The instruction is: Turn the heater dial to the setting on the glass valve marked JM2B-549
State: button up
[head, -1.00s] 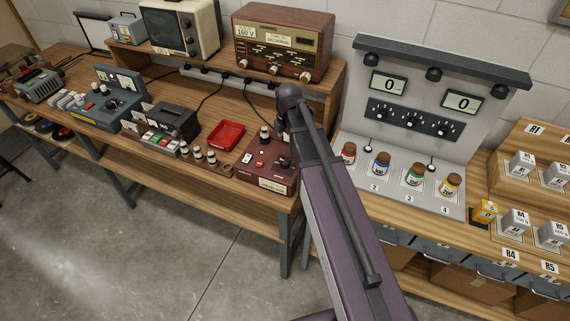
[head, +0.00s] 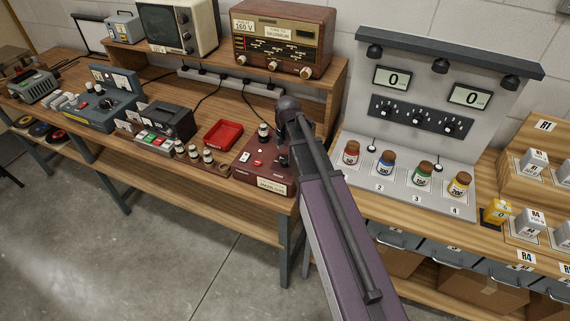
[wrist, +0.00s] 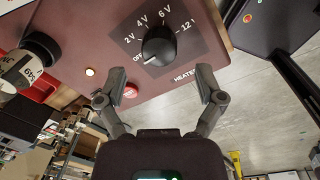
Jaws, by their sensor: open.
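The heater dial (wrist: 158,48) is a round black knob on a maroon panel, marked OFF, 2 V, 4 V, 6 V and 12 V. Its white mark appears to point at OFF. My gripper (wrist: 154,88) is open, its two fingers apart below the dial and not touching it. A valve (wrist: 38,50) with a partly cut-off label is at the left in the wrist view. Several small valves (head: 194,153) stand left of the box. I cannot read JM2B-549 on any.
A red lamp or button (wrist: 131,90) and a lit lamp (wrist: 90,72) are on the panel. A red tray (head: 223,134) lies behind the valves. A radio (head: 283,40) stands on the shelf. A grey panel with jars (head: 423,172) stands right of my arm.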

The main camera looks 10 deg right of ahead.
aim_at(285, 159)
jog(key=shift+w+f+b, duration=0.15)
jog(key=shift+f+b, duration=1.45)
jog(key=shift+f, duration=0.25)
jog(key=c, duration=1.2)
